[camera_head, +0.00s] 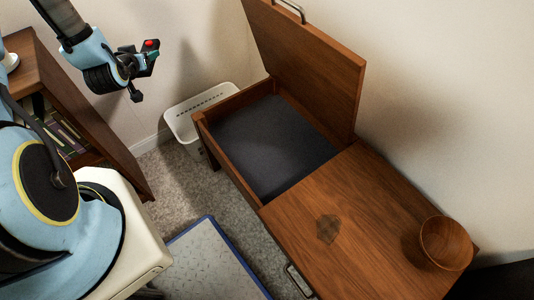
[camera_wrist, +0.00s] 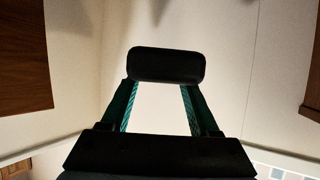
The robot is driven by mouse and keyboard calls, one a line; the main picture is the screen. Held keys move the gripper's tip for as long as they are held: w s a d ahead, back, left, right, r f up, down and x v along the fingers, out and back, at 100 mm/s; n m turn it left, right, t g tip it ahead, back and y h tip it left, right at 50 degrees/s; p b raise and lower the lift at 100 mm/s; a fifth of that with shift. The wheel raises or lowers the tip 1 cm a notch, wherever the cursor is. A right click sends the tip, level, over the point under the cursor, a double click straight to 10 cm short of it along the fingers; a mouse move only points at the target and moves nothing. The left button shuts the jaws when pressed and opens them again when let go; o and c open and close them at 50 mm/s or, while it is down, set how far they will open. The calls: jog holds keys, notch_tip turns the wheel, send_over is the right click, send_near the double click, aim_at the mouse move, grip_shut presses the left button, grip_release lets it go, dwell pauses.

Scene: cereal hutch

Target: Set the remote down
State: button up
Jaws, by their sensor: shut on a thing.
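The remote (camera_head: 151,45) is a small dark piece with a red spot, at my gripper (camera_head: 146,62) in the upper left of the head view. In the wrist view, its black rounded end (camera_wrist: 166,65) shows at the tips of the teal-lined fingers (camera_wrist: 160,100). My gripper is shut on the remote and holds it in the air, apart from any surface. Much of the remote is hidden by the fingers or too small to make out.
A wooden chest has its lid (camera_head: 315,65) raised over a dark-lined compartment (camera_head: 270,135). A white bin (camera_head: 195,110) stands behind, a wooden shelf (camera_head: 95,120) at left.

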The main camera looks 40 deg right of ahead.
jog(key=s+d+f+m+g+h+b, duration=0.2)
jog(key=s+d+f+m+b, duration=0.15)
jog(key=d+f+b, duration=0.45)
jog(key=s+d+f+m+g+h+b, duration=0.2)
jog(key=s+d+f+g+b, duration=0.15)
jog(key=d+f+b, duration=0.4)
jog(key=m+g+h+b, duration=0.2)
jog(key=m+g+b, duration=0.4)
jog(key=b, duration=1.5)
send_over(275, 133)
notch_tip(275, 133, down, 13)
notch_tip(275, 133, down, 9)
jog(key=b, duration=0.4)
jog(key=shift+s+f, duration=0.1)
